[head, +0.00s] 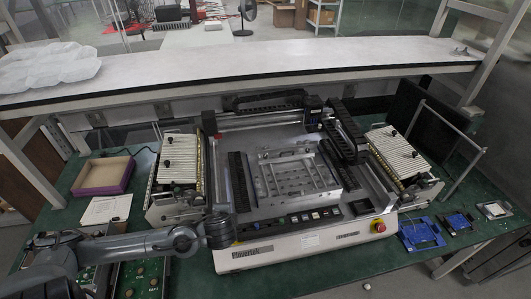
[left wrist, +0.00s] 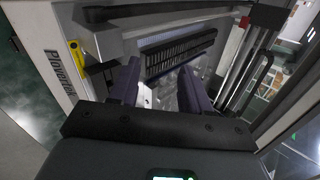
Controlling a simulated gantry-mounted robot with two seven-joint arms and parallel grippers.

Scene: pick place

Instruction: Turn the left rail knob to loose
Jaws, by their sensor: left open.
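The machine (head: 290,238) labelled Plovertek stands on the green bench. Its bed holds a light metal rail frame (head: 298,178). I cannot pick out the left rail knob for certain in either view. My left arm reaches in from the left, with its dark wrist (head: 218,229) over the machine's front left corner; its fingers are hidden there. In the left wrist view my left gripper (left wrist: 158,88) is open, its two dark fingers apart with nothing held. Pale metal parts show between and beyond the fingers. My right gripper is in neither view.
A yellow part (left wrist: 77,54) and a black lever-like part lie left of the fingers. A dark slotted bar (left wrist: 180,45) lies beyond them. A red button (head: 378,226) is at front right. Racks of white strips (head: 179,158) flank the bed. Blue trays (head: 420,234) lie right.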

